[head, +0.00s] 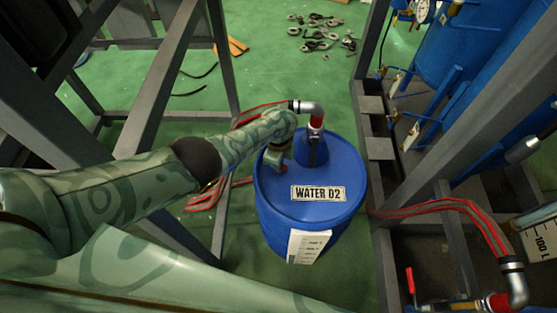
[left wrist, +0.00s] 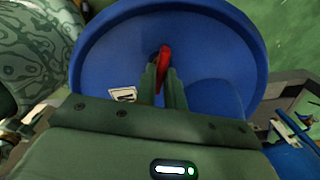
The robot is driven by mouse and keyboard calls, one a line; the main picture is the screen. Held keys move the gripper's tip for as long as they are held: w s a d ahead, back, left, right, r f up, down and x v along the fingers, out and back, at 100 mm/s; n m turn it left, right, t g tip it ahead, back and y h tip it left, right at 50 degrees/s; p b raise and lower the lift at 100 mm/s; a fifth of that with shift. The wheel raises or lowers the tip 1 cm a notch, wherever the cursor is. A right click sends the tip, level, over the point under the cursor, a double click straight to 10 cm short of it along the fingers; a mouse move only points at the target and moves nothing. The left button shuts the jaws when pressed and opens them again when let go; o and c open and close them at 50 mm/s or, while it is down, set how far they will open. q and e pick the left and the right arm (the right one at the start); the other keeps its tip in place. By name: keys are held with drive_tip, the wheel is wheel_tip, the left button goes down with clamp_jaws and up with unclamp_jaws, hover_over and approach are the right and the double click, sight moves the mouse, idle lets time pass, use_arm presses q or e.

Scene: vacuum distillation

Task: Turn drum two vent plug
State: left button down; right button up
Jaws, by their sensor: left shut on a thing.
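The blue drum (head: 330,215) labelled WATER D2 stands upright on the green floor in the middle of the head view. Its top also fills much of the left wrist view (left wrist: 110,55). The red vent plug (left wrist: 164,58) sits on the drum top. My left gripper (left wrist: 164,78) is over the drum top with its fingers shut on the red plug. In the head view my left gripper (head: 283,165) is at the left side of the drum lid, and only a bit of red shows beside it. My right gripper is not in view.
A pipe elbow with a red hose fitting (head: 314,116) rises from the back of the drum lid. Grey steel frames (head: 360,100) stand on both sides. Red hoses (head: 440,205) run to the right. Blue tanks (head: 450,50) stand at upper right. Loose dark parts (head: 315,38) lie on the floor behind.

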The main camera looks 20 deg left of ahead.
use_arm(q)
drive_tip(key=n, duration=0.5)
drive_tip(key=shift+s+n, duration=0.1)
drive_tip(key=shift+n, duration=2.4)
drive_tip(key=c, duration=1.5)
unclamp_jaws()
